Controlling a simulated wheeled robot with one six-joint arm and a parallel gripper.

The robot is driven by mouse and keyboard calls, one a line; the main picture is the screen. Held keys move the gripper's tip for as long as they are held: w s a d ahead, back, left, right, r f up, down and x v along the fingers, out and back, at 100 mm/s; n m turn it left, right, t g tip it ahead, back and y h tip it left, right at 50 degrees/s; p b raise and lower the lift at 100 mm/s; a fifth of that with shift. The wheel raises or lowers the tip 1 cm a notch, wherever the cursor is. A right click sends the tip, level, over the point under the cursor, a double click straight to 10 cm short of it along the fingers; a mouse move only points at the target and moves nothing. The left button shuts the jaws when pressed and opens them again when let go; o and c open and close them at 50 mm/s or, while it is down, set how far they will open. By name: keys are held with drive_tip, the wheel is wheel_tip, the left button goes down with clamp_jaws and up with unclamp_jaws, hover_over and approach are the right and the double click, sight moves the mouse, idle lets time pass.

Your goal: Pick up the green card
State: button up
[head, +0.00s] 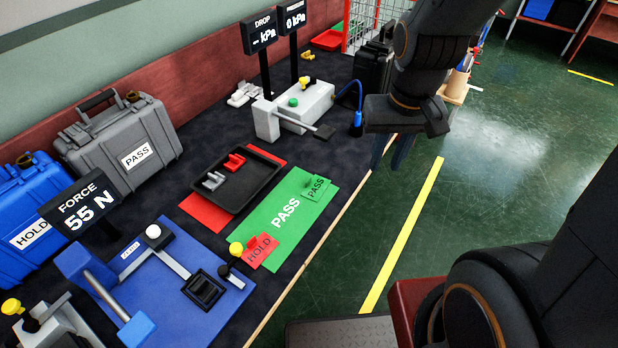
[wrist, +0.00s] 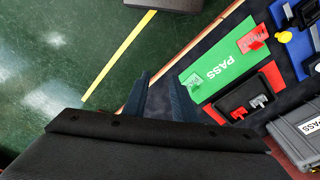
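The green card (head: 316,188), marked PASS, lies on the far right part of a green PASS mat (head: 285,222) on the dark bench. A red HOLD card (head: 260,251) lies at the near end of the mat.
A black tray (head: 232,190) with grey and red parts lies beside the mat. A blue fixture (head: 170,295) stands nearer, and a grey press device (head: 300,108) farther back. Cases line the wall.

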drive_tip(key=w+a+f+m, duration=0.2)
drive_tip(key=w+a+f, duration=0.35)
drive_tip(key=w, duration=0.25)
drive_tip(key=m+g+b, duration=0.1)
drive_tip(key=m, duration=0.3)
hover_over(316, 185)
drive_tip(key=a, duration=0.2)
wheel_tip(316, 185, down, 8)
drive_tip(key=shift+w+f+p, duration=0.25)
drive_tip(key=shift+f+p, duration=0.35)
drive_tip(key=shift+f, duration=1.25)
drive_tip(key=shift+w+f+p, duration=0.2)
drive_tip(key=shift+f+p, duration=0.35)
drive_tip(key=shift+f, duration=1.3)
drive_tip(key=shift+c, duration=0.3)
clamp_jaws()
